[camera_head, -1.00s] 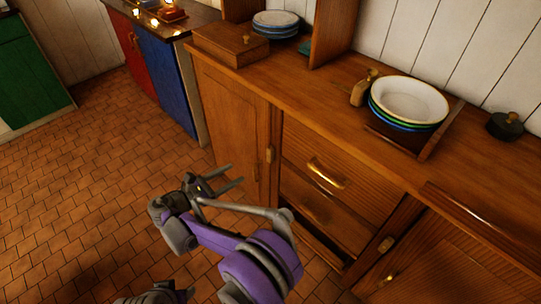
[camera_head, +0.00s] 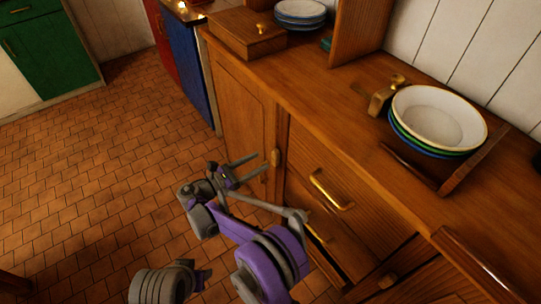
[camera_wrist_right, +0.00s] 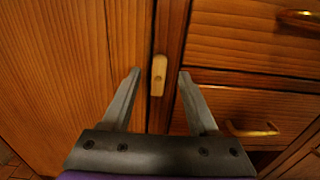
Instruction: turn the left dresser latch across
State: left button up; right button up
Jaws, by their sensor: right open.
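The left dresser latch (camera_head: 276,158) is a small pale wooden piece on the post between the left door (camera_head: 240,115) and the drawers. It stands upright, lengthwise along the post, in the right wrist view (camera_wrist_right: 158,75). My right gripper (camera_head: 262,162) is open and empty, its fingers pointing at the dresser. In the right wrist view the latch shows between the two fingertips, one to each side. I cannot tell whether the fingers touch it. My left gripper is not in view.
Brass-handled drawers (camera_head: 335,185) lie right of the latch, with another latch (camera_head: 388,281) further right. The dresser top holds stacked bowls (camera_head: 438,118), a wooden box (camera_head: 235,36) and plates (camera_head: 300,12). The tiled floor (camera_head: 90,190) at left is clear.

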aim_at(273, 154)
jog(key=x, duration=0.5)
jog(key=shift+w+d+b, duration=0.25)
jog(key=shift+b, duration=0.1)
grip_shut()
